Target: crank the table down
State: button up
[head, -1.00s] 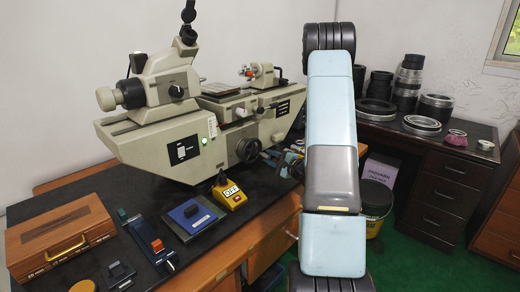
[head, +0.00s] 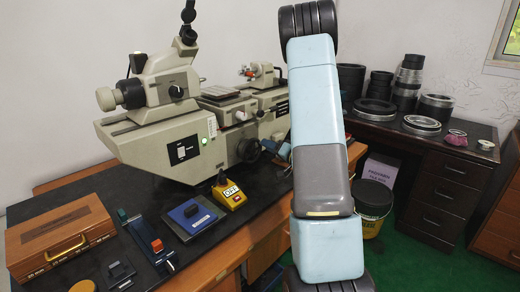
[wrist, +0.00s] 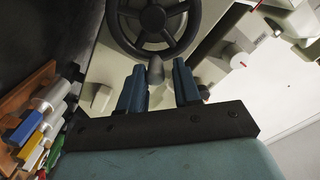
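The grey-beige measuring machine (head: 170,145) stands on the black bench top, with its small table (head: 222,96) on top. Its dark handwheel (head: 248,150) is on the front right side. In the wrist view the spoked wheel (wrist: 155,22) fills the top, and its grey crank knob (wrist: 156,68) points toward me. My gripper (wrist: 160,82) is open, its two blue fingers apart on either side of the knob's line. Gaps show beside the knob, and I cannot tell how far it reaches between the fingers. In the head view my arm largely hides the gripper.
A rack of colour-handled tools (wrist: 35,120) lies left of my gripper in the wrist view. A yellow switch box (head: 229,194), a blue block on a plate (head: 191,213) and a wooden case (head: 60,233) sit on the bench. Bearing rings (head: 421,125) lie on the desk behind.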

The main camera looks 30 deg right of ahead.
jog(key=n, duration=0.2)
jog(key=a+r+n, duration=0.1)
jog(key=n, duration=0.1)
jog(key=a+n, duration=0.1)
jog(key=n, duration=0.1)
jog(key=shift+s+a+r, duration=0.15)
jog(key=shift+s+r, duration=0.05)
jog(key=shift+s, duration=0.2)
jog(key=n, duration=0.1)
jog(key=a+n, duration=0.1)
jog(key=n, duration=0.2)
jog(key=shift+s+a, duration=0.25)
jog(key=v, duration=0.8)
jog(key=shift+s+d, duration=0.2)
jog(key=shift+s, duration=0.1)
jog(key=shift+r, duration=0.1)
